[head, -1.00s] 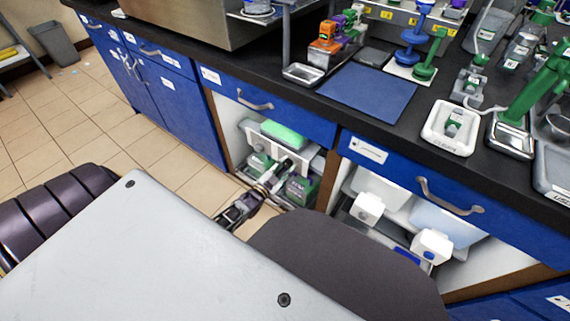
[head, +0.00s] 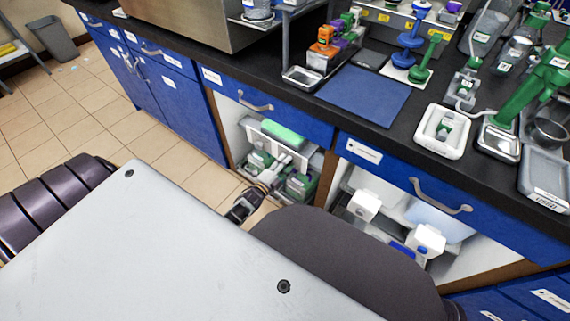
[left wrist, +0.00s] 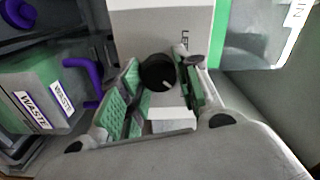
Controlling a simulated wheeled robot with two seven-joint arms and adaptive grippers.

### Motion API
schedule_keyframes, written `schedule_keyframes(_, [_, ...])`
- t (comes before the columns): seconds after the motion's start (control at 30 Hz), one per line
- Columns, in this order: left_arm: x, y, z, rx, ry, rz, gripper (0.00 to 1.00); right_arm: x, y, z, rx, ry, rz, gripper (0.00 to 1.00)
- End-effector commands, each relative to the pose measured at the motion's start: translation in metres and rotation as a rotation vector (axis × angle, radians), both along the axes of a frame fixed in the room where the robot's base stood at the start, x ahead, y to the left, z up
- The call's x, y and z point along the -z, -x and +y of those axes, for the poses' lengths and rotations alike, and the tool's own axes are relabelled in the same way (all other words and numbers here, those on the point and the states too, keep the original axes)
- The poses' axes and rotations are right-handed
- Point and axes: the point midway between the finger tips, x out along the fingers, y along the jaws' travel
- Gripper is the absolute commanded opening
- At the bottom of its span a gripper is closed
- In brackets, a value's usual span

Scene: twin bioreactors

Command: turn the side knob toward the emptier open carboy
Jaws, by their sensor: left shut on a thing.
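A black round side knob (left wrist: 157,72) with a white pointer mark sits on a pale box (left wrist: 160,25) with partly hidden lettering, in the left wrist view. My left gripper (left wrist: 160,78) has its green-padded fingers on both sides of the knob, shut on it. In the head view the left gripper (head: 277,170) reaches into the open left cabinet, and the knob cannot be made out. A green-and-clear carboy (left wrist: 255,35), cut off by the frame, stands right of the box. Liquid levels cannot be compared. My right gripper is not in view.
A container with WASTE labels (left wrist: 35,95) and purple handles stands left of the box. The cabinet holds a green-topped item (head: 283,133). Two white-headed units (head: 363,204) sit in the right cabinet. The counter above carries a blue mat (head: 362,95).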

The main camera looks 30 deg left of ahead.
Motion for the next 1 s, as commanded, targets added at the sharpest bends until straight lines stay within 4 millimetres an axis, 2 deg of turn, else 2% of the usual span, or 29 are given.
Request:
schedule_keyframes(0.6, [0.0014, 0.0005, -0.0011, 0.001, -0.065, -0.003, 0.09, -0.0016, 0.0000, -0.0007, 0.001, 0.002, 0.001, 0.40])
schedule_keyframes(0.63, [0.0014, 0.0005, -0.0011, 0.001, -0.065, -0.003, 0.34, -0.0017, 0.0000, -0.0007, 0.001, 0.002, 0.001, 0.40])
schedule_keyframes(0.77, [0.0011, 0.0005, -0.0009, 0.001, -0.065, -0.003, 0.51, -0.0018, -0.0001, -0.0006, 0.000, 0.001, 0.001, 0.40])
schedule_keyframes(0.8, [0.0010, 0.0004, -0.0008, 0.000, -0.064, -0.003, 0.55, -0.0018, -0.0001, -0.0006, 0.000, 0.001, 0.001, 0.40])
schedule_keyframes(1.0, [0.0005, 0.0001, -0.0003, 0.000, -0.064, -0.004, 0.55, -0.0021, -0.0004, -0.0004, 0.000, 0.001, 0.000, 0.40])
